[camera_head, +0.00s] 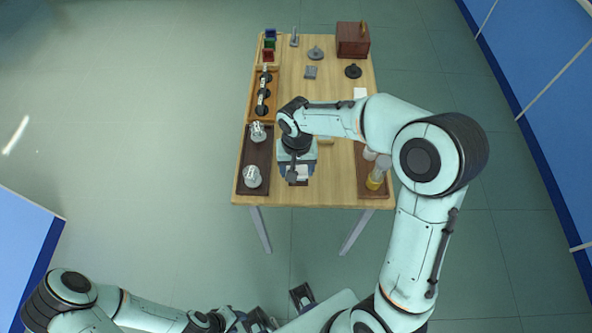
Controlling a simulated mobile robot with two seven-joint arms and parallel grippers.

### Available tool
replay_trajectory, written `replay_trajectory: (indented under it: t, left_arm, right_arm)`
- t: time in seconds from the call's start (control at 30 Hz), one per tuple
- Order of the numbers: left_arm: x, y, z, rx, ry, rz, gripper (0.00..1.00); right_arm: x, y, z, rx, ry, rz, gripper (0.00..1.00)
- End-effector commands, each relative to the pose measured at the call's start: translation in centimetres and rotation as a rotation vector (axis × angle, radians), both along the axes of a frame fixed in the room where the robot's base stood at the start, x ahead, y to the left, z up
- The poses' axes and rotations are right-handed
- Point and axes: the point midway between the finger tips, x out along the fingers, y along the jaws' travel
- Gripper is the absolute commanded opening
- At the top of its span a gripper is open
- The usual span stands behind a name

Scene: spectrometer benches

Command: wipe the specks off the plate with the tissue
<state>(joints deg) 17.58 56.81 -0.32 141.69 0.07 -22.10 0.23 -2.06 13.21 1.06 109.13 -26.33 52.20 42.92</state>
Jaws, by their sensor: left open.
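My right gripper (297,168) is over the front middle of the table, pointing down. Its own body hides the fingers, so I cannot tell whether it is open or shut. A small white patch (302,172) shows at its tip, over a small dark piece on the table; I cannot tell whether the white is the tissue or the plate. No specks can be made out. My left gripper (281,307) is low in the picture, in front of the table and away from it, open and empty.
An orange tray (251,107) and a wooden box (352,40) are farther back.

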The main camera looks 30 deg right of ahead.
Motion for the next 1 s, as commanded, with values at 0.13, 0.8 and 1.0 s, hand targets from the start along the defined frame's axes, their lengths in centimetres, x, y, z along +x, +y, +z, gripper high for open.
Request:
replay_trajectory:
  t: [0.13, 0.8, 1.0]
  left_arm:
    - [0.8, 0.0, 1.5, 0.0, -0.008, 0.001, 0.43]
    - [1.3, 0.0, 2.5, 0.001, -0.014, 0.001, 0.43]
    - [1.3, 0.0, 2.5, 0.001, -0.014, 0.001, 0.43]
  right_arm:
    - [0.5, -0.3, 1.7, -0.001, -0.002, -0.001, 0.4]
    - [0.8, -0.6, 2.9, 0.0, 0.0, 0.001, 0.4]
    - [2.1, 0.5, 2.3, 0.001, 0.0, 0.095, 0.4]
